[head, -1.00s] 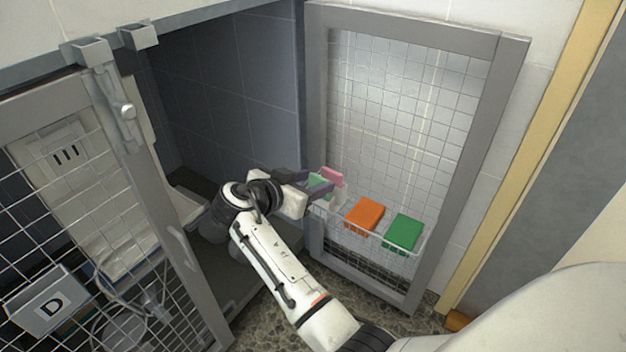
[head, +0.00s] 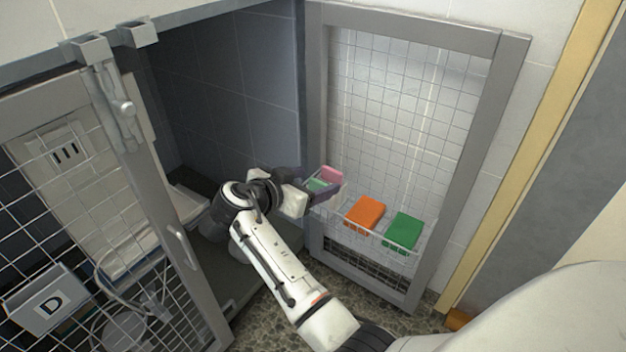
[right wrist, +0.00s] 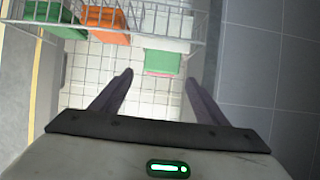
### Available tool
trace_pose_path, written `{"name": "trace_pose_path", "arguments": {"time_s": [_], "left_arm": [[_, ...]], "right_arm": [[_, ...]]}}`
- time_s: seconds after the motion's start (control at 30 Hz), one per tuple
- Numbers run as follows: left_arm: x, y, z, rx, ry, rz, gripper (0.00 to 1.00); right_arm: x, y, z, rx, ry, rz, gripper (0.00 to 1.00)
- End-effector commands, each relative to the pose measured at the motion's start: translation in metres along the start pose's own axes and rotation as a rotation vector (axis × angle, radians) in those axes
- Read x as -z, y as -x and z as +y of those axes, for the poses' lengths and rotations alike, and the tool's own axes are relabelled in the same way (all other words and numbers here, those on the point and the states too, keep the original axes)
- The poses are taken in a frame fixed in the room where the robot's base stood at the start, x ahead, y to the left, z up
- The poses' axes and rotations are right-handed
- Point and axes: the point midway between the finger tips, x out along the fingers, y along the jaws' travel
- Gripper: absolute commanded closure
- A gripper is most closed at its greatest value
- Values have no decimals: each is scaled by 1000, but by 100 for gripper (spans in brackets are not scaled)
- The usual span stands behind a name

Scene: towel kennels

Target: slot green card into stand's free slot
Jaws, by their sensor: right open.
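A pale green card (head: 318,184) shows between the fingers of my right gripper (head: 314,189) in the head view, with a pink piece (head: 331,173) just behind it. In the right wrist view the card (right wrist: 162,63) lies just past my right fingertips (right wrist: 159,76), between them in the picture. The dark fingers are open and spread to either side of it. A white piece (right wrist: 166,29) is right beside the card at the wire rack. The stand's slots are too small to make out, so I cannot tell how the card sits in it. My left gripper is out of view.
A wire rack (head: 377,238) on the mesh gate holds an orange block (head: 365,214) and a darker green block (head: 404,231), to the right of my gripper. A mesh door (head: 183,305) with a D sign (head: 47,304) stands at left. The dark kennel interior is behind my arm.

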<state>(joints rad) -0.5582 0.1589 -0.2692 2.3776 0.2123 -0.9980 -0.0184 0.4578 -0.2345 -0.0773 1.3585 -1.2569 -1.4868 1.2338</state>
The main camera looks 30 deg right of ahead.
Motion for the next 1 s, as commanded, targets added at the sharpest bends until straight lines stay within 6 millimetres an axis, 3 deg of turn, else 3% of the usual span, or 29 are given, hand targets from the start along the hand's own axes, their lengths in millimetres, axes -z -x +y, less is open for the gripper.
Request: {"name": "trace_pose_path", "arguments": {"time_s": [0.03,0.17,0.4,0.6,1.0], "left_arm": [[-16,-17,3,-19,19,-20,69],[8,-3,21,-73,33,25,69],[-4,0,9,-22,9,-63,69],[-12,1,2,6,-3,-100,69],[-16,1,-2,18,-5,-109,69]], "right_arm": [[-6,-3,0,0,0,0,32],[-5,-3,0,0,0,0,32],[54,26,1,3,-10,0,32],[83,40,2,5,-10,-1,32],[94,45,2,4,-9,-1,32]]}}
